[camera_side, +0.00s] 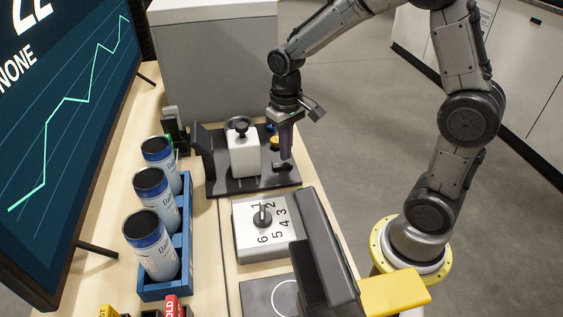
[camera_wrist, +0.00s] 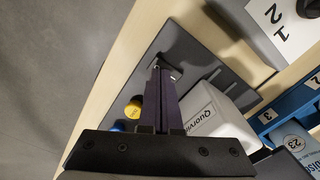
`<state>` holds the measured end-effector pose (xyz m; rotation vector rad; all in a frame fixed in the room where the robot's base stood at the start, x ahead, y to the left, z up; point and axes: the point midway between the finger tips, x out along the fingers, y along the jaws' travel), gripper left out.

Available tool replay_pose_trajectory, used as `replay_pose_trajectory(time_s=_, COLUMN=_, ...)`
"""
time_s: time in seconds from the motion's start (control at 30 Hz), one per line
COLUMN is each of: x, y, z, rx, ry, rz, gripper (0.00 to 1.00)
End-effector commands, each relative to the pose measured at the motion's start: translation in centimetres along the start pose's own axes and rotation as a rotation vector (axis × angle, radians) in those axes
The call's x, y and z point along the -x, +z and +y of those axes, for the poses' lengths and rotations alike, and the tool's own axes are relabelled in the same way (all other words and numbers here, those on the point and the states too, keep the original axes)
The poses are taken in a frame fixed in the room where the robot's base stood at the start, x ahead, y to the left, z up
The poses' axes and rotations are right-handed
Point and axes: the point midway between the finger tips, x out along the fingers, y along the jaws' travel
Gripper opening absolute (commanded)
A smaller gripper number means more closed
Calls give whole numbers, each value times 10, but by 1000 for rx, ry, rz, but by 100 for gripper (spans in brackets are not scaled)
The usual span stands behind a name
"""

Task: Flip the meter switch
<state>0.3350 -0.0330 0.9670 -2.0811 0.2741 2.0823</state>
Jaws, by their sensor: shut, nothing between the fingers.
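The meter is a white box (camera_side: 244,155) with a dark round top, standing on a black base plate (camera_side: 222,186); in the wrist view its white side (camera_wrist: 214,112) carries dark lettering. A small dark switch (camera_side: 282,166) sits at the near right part of the plate. It also shows in the wrist view (camera_wrist: 173,72), just beyond my fingertips. My gripper (camera_side: 287,156) points down, shut and empty, with its purple fingers right at the switch. In the wrist view the fingers (camera_wrist: 160,72) partly hide the switch, and I cannot tell whether they touch it.
A yellow button (camera_wrist: 134,109) and a blue button (camera_wrist: 118,126) sit beside my fingers. A numbered dial box (camera_side: 240,238) stands nearer the camera. A blue rack (camera_side: 152,291) with 3 cans is to the left, before a large screen (camera_side: 75,100).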

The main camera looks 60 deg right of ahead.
Motion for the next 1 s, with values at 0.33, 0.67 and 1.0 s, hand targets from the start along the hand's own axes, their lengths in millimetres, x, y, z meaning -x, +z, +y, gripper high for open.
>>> replay_pose_trajectory(time_s=0.33, x=26, y=0, z=0, rx=0, ry=0, rz=3, gripper=0)
replay_pose_trajectory(time_s=0.67, x=50, y=0, z=0, rx=0, ry=0, rz=2, gripper=0)
replay_pose_trajectory(time_s=1.0, x=57, y=0, z=0, rx=0, ry=0, rz=1, gripper=0)
